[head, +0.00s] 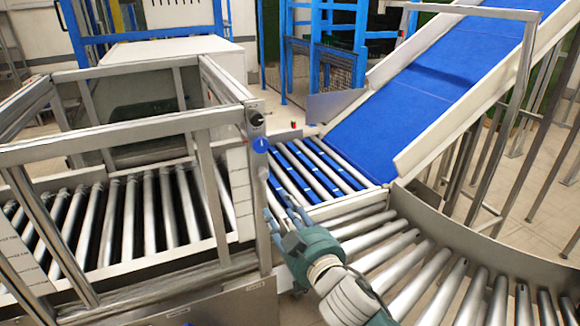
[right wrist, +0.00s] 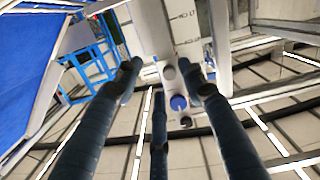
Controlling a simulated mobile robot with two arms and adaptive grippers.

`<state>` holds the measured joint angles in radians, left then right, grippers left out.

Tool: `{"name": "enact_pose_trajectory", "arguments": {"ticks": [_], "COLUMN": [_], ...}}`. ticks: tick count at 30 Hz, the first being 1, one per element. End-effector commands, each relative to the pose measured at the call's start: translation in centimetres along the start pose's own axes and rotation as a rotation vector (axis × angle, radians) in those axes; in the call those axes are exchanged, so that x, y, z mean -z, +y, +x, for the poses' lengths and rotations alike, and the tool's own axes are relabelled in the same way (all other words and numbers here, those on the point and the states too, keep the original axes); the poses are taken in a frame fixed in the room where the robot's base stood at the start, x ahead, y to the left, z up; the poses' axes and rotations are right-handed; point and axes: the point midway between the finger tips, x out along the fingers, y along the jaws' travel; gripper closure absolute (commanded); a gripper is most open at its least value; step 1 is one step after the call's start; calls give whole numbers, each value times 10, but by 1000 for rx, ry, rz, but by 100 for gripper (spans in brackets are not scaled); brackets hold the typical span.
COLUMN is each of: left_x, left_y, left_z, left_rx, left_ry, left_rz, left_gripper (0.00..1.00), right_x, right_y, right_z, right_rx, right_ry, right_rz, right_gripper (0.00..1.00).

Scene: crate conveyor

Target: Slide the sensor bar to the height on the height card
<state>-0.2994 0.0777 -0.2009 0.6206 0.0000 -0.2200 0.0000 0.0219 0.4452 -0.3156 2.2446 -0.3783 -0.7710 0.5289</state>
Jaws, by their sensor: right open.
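A metal upright post (head: 261,190) stands at the front right corner of the conveyor frame. It carries a round blue disc (head: 262,144) with a small white mark and a black knob (head: 257,119) above it. A horizontal metal bar (head: 120,132) meets the post near the knob; I cannot tell whether it is the sensor bar. I cannot pick out the height card for sure. My right gripper (head: 283,206) is open and empty, below and right of the disc. In the right wrist view, the blue disc (right wrist: 178,102) shows between its spread fingers. My left gripper is out of view.
A roller conveyor (head: 150,205) runs inside the metal frame at left. Blue-slatted rollers (head: 312,170) and a curved roller section (head: 440,270) lie right of the post. A blue inclined belt (head: 425,85) rises at upper right, with white side rails.

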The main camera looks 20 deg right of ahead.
Motion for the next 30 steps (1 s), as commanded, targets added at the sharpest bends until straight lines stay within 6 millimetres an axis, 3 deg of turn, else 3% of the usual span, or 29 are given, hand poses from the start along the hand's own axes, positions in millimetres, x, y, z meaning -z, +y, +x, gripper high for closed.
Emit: {"name": "enact_pose_trajectory", "arguments": {"ticks": [1,5,8,15,21,30], "left_x": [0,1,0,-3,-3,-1], "left_y": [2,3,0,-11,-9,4], "left_z": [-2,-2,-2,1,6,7], "left_rx": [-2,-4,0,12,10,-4], "left_ry": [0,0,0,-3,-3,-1], "left_rz": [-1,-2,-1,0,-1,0], "left_gripper": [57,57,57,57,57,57], "right_x": [19,35,36,38,39,40], "right_y": [0,2,2,3,2,2], "right_z": [-6,-8,3,48,80,97], "right_rx": [1,-2,-2,-3,-3,-1], "right_ry": [29,56,58,58,57,56], "right_rz": [7,14,13,12,14,14], "right_gripper": [60,60,60,60,60,60]}}
